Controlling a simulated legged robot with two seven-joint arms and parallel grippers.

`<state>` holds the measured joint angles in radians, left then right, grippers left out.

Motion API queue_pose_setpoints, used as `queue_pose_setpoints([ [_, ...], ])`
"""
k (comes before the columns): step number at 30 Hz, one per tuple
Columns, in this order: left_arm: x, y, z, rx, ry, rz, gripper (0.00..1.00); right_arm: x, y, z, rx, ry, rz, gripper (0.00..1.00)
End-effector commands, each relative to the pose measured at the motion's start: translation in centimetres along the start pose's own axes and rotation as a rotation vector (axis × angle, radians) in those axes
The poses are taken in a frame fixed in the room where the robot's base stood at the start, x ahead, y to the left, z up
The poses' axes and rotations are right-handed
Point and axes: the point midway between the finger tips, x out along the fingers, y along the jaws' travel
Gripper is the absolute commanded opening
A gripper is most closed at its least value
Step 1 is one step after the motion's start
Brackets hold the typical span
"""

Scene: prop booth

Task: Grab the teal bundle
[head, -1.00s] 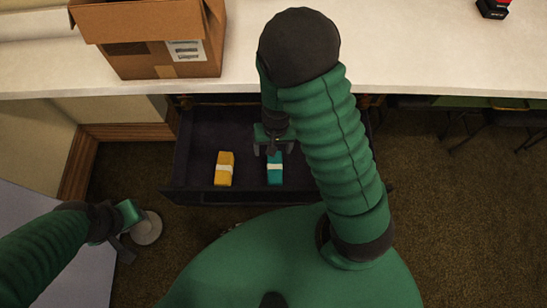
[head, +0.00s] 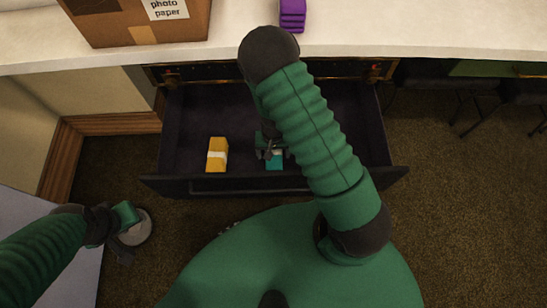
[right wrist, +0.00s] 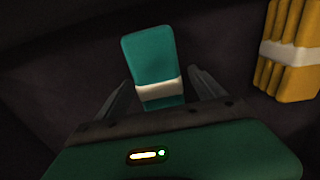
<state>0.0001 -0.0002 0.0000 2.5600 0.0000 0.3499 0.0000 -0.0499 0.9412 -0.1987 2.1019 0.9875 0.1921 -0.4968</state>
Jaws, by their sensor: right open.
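The teal bundle (head: 275,164) lies in the open dark drawer (head: 330,125), partly hidden under my right gripper (head: 271,154) in the head view. In the right wrist view the teal bundle (right wrist: 150,62) has a white band and its near end sits between the two dark fingers of my right gripper (right wrist: 158,88). The fingers are open, one on each side of the bundle, with a gap showing at the right finger. My left gripper (head: 122,238) is at the lower left, outside the drawer; its fingers are too unclear to read.
A yellow bundle (head: 217,155) with a white band lies left of the teal one; it also shows in the right wrist view (right wrist: 290,48). A cardboard box (head: 140,22) and a purple stack (head: 292,15) are on the white counter (head: 370,38) above the drawer.

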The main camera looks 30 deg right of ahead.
Motion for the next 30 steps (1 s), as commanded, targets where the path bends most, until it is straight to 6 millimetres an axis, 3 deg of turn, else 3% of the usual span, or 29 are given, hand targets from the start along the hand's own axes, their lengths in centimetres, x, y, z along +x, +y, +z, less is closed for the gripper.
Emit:
queue_pose_setpoints([
  [1,1.16,0.00,0.29,0.000,0.000,0.000,0.36,1.52,0.00,0.10,0.000,-0.002,0.000,0.78],
  [3,1.41,0.00,0.35,0.000,-0.001,0.000,0.36,2.01,-0.01,0.08,0.000,-0.001,0.000,0.78],
  [10,1.18,0.00,0.28,0.000,0.000,0.000,0.36,1.86,-0.02,0.07,0.000,0.000,0.000,0.78],
  [27,1.19,0.00,0.29,0.000,0.000,0.000,0.36,1.86,-0.03,0.08,0.000,-0.001,0.000,0.05],
  [30,1.19,0.00,0.29,0.000,0.000,0.000,0.36,1.85,-0.04,0.07,0.000,0.000,0.000,0.02],
])
